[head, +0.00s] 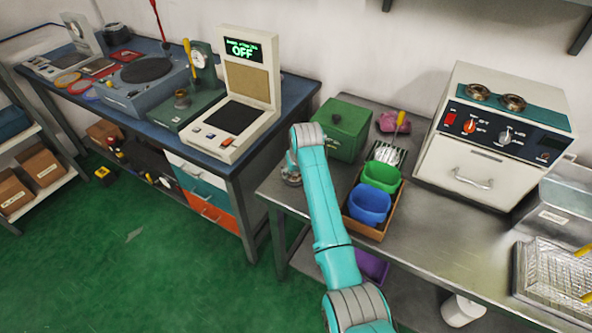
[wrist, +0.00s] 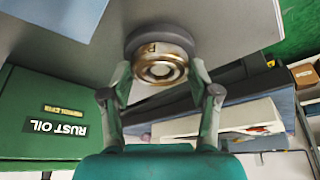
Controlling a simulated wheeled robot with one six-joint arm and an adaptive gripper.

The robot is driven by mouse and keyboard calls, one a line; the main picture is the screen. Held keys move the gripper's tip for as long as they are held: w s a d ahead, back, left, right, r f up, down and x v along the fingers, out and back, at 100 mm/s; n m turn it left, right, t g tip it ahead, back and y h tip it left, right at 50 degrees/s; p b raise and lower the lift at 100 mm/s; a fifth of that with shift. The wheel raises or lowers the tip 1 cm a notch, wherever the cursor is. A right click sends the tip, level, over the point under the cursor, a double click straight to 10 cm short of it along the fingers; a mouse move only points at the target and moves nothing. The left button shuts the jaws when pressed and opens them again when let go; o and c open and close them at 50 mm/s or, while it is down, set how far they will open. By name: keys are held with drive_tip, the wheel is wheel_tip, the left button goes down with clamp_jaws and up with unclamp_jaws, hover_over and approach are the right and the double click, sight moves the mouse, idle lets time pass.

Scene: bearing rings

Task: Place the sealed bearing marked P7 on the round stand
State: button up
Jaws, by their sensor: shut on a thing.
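My gripper (wrist: 160,78) is shut on a brass-coloured bearing ring (wrist: 158,69), one finger on each side. A dark mark shows on its face, but I cannot read it fully. A dark grey round piece (wrist: 158,36) shows directly behind the ring; I cannot tell whether it is part of the bearing or a separate stand. In the head view my arm hides most of the gripper, and a small grey round shape (head: 291,177) shows below its end, near the bench's left edge. Another round candidate is the black disc (head: 146,69) on the blue machine.
A green box (head: 342,128), labelled rust oil in the wrist view (wrist: 45,115), stands close to my gripper. Blue (head: 369,204) and green (head: 381,177) bins sit beside my arm. A control unit reading OFF (head: 243,50) stands on the left bench. A gap separates the benches.

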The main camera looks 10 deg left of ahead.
drive_tip(key=o, duration=1.2)
drive_tip(key=shift+r, duration=0.1)
drive_tip(key=shift+r, duration=3.4)
